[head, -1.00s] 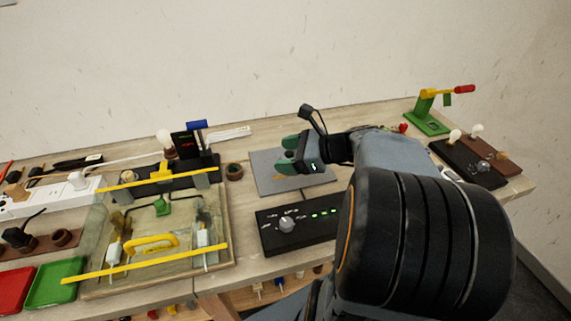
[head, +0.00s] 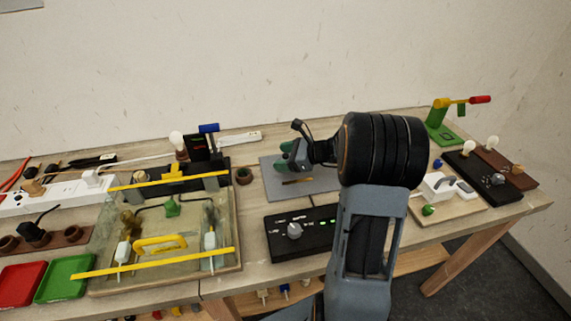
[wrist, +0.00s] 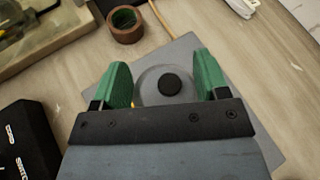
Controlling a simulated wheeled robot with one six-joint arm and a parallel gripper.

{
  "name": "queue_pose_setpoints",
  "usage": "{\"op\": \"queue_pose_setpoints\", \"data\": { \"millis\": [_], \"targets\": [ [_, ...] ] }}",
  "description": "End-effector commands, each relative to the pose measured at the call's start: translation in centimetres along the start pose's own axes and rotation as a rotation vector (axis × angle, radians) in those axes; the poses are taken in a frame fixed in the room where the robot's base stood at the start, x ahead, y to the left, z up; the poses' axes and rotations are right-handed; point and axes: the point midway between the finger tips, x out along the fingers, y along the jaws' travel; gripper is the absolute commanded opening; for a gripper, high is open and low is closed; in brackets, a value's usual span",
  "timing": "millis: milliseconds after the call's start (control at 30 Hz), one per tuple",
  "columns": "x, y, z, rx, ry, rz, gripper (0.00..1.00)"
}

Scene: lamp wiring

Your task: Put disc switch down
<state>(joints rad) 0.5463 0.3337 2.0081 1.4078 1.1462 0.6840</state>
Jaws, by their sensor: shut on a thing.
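The disc switch (wrist: 152,86), a grey disc with a round black button in its middle, sits between the green fingers of my gripper (wrist: 160,66) in the wrist view. My gripper is shut on it. Below it lies a flat grey mat (wrist: 248,122). In the head view my gripper (head: 284,157) is over the left part of the grey mat (head: 272,191), and its fingers hide the disc. I cannot tell whether the disc touches the mat.
A brown ring (wrist: 125,25) stands just off the mat's far left corner. A black control box (head: 300,232) with a knob is in front of the mat. A glass-like tray with yellow bars (head: 152,265) fills the left.

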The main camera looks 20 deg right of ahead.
Motion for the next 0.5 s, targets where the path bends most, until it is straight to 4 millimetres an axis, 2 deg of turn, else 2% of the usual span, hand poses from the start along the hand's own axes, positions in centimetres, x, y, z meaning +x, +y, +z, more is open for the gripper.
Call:
{"op": "queue_pose_setpoints", "data": {
  "millis": [233,500],
  "targets": [
    [1.3,0.4,-2.8,0.003,0.001,0.001,0.3],
    [1.4,0.4,-2.9,0.001,0.0,0.0,0.3]
  ]
}}
